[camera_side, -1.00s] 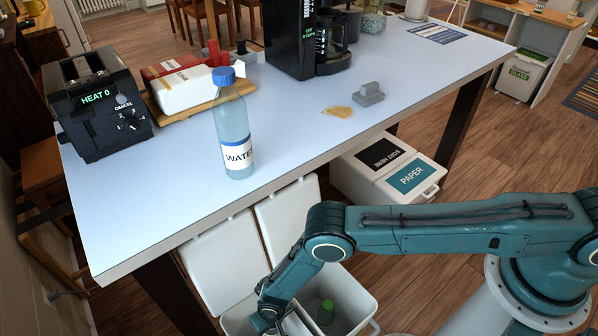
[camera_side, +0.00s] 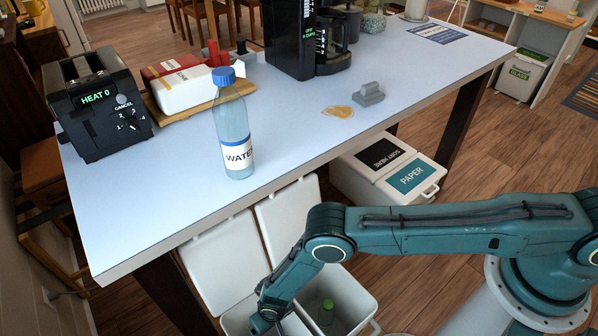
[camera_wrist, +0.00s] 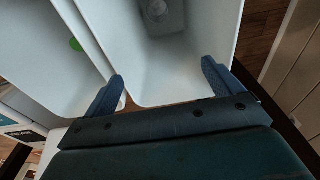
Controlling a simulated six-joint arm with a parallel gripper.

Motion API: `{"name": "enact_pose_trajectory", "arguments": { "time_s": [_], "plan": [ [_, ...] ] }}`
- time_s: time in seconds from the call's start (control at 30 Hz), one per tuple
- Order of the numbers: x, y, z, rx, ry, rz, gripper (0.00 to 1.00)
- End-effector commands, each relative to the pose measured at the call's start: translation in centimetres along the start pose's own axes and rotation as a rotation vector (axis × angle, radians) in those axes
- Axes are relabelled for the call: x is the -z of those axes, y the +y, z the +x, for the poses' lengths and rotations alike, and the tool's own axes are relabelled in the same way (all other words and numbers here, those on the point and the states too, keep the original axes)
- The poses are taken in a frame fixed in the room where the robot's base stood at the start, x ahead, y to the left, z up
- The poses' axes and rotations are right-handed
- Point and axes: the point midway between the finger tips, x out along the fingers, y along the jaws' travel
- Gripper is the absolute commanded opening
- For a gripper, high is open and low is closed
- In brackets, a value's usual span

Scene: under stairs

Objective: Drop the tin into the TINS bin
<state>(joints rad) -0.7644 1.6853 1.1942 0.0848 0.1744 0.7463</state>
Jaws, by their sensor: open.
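My gripper (camera_wrist: 162,74) is open, with nothing between its two blue fingers. It points down into an open white bin (camera_wrist: 190,75) in the wrist view. In the side view my gripper (camera_side: 264,321) is low over the left of two open bins, partly cut off by the bottom edge. A grey object with round marks (camera_wrist: 162,14) is deep inside that bin in the wrist view. It is dark and cut off by the frame edge, so I cannot tell whether it is the tin. No TINS label is readable.
The neighbouring open bin (camera_side: 357,298) holds a green-capped item (camera_side: 328,304). Two raised white lids (camera_side: 222,262) lean by the table edge. A water bottle (camera_side: 236,130) stands near the table's front edge. A closed PAPER bin (camera_side: 415,200) is under the table.

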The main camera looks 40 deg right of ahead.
Motion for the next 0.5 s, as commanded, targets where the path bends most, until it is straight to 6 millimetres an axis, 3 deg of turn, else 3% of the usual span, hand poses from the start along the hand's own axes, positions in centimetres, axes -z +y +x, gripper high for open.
{"name": "enact_pose_trajectory", "arguments": {
  "time_s": [0.27, 0.5],
  "plan": [
    [0.0, -0.1, -1.8, 0.001, 0.001, 0.0, 0.92],
    [0.1, -0.1, -4.6, 0.001, 0.001, 0.0, 0.92]
  ]
}}
